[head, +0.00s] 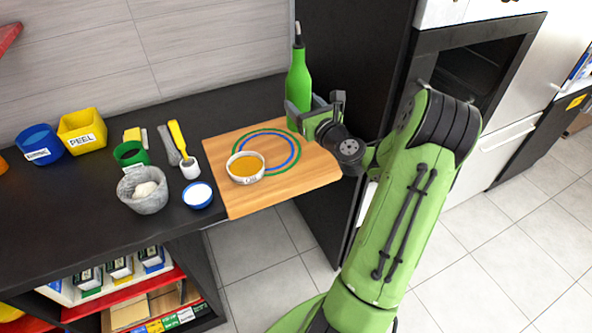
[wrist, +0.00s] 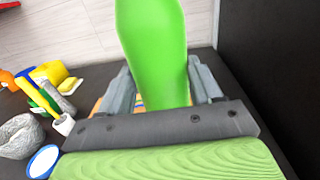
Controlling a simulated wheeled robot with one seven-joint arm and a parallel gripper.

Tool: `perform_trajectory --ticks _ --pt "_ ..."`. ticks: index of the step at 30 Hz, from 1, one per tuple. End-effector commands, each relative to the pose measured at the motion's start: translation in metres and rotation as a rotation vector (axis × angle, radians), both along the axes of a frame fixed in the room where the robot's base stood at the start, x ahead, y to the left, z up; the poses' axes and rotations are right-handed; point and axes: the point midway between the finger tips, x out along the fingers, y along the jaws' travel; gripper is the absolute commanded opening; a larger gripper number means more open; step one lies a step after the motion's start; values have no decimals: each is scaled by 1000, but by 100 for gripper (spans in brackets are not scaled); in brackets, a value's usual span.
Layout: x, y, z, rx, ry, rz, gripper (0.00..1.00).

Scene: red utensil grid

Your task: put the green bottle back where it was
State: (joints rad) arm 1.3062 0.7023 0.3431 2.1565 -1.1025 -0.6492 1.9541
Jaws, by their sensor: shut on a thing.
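The green bottle (head: 298,82) is upright at the back right of the counter, by the far edge of the wooden board (head: 222,170). My gripper (head: 299,112) is shut around its lower body. In the wrist view the bottle (wrist: 152,45) stands between the two grey fingers of my gripper (wrist: 165,88). The bottle's base is hidden behind the gripper, so I cannot tell whether it touches the surface. The board carries a green ring and a blue ring (head: 296,152), both empty in the part I can see.
A grey mortar (head: 143,190), a blue bowl (head: 198,195), a green cup (head: 131,153) and a yellow PEEL bin (head: 83,131) stand left. A dark tall panel (head: 345,60) rises close behind the bottle's right.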

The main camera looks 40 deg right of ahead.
Motion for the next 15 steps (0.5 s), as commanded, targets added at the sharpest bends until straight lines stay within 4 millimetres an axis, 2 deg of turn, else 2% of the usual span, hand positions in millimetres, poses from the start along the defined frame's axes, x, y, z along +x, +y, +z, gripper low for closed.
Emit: perform_trajectory --ticks 3,5,10,15 --pt "-5 -6 7 -4 -3 -52 0" --pt "-6 -8 2 2 -3 -64 0" --pt "-6 -8 -40 7 -2 -65 0" --pt "-6 -8 -60 4 -3 -65 0"
